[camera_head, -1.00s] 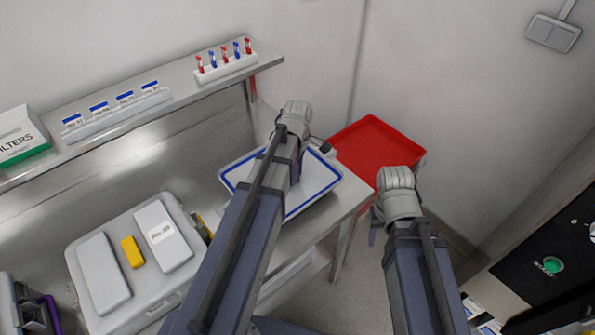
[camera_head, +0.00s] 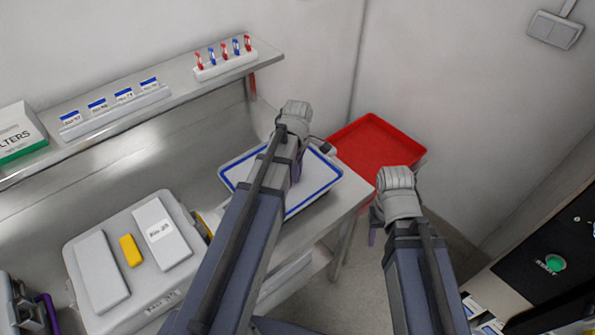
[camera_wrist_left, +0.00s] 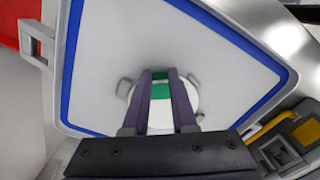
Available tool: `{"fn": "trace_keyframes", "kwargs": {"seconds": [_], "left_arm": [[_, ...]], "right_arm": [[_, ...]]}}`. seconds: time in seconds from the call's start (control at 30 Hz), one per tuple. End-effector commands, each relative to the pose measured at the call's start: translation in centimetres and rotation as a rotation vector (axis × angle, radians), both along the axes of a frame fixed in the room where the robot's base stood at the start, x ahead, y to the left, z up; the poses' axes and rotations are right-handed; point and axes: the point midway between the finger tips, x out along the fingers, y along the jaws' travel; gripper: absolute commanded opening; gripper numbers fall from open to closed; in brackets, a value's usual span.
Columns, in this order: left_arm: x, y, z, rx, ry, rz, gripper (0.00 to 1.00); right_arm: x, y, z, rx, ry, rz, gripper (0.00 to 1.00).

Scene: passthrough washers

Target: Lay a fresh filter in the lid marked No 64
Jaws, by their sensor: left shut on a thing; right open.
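A light grey lid-like panel with a blue rim (camera_head: 318,180) lies on the bench's right end, partly hidden by my left arm. In the left wrist view this panel (camera_wrist_left: 105,45) has small grey clips around its middle. My left gripper (camera_wrist_left: 160,78) is over that middle, shut on a green piece (camera_wrist_left: 161,88) that appears to belong to a white round filter (camera_wrist_left: 185,112). Whether the filter touches the panel is unclear. My right gripper (camera_head: 372,236) is open, mostly hidden by its wrist, right of the bench. No number shows on the panel.
A grey case (camera_head: 140,300) with a labelled flat piece and yellow latch stands left on the bench. A filters box (camera_head: 20,135), blue-topped cards (camera_head: 115,105) and a tube rack (camera_head: 225,67) sit on the shelf. A red tray (camera_head: 375,145) is behind right.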

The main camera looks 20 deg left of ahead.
Motion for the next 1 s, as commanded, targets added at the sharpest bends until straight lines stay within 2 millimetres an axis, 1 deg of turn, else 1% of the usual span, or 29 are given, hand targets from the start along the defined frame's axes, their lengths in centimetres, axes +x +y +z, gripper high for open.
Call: {"fn": "trace_keyframes", "kwargs": {"seconds": [0.1, 0.13, 0.4, 0.6, 0.87, 1.0], "left_arm": [[0.00, 0.00, 0.00, 0.000, 0.000, 0.000, 0.00], [0.00, 0.00, 0.00, 0.000, 0.000, 0.000, 0.29], [0.00, 0.00, 0.00, 0.000, 0.000, 0.000, 0.59], [0.00, 0.00, 0.00, 0.000, 0.000, 0.000, 0.61], [-0.01, 0.01, 0.00, 0.000, 0.000, 0.000, 0.90], [0.01, 0.02, 0.00, 0.001, 0.000, 0.000, 0.90]], "right_arm": [[0.00, 0.00, 0.00, 0.000, 0.000, 0.000, 0.50], [0.00, 0.00, 0.00, 0.000, 0.000, 0.000, 0.50], [0.00, 0.00, 0.00, 0.000, 0.000, 0.000, 0.50], [0.00, 0.00, 0.00, 0.000, 0.000, 0.000, 0.50], [0.00, 0.00, 0.00, 0.000, 0.000, 0.000, 0.50], [0.00, 0.00, 0.00, 0.000, 0.000, 0.000, 0.50]]}}
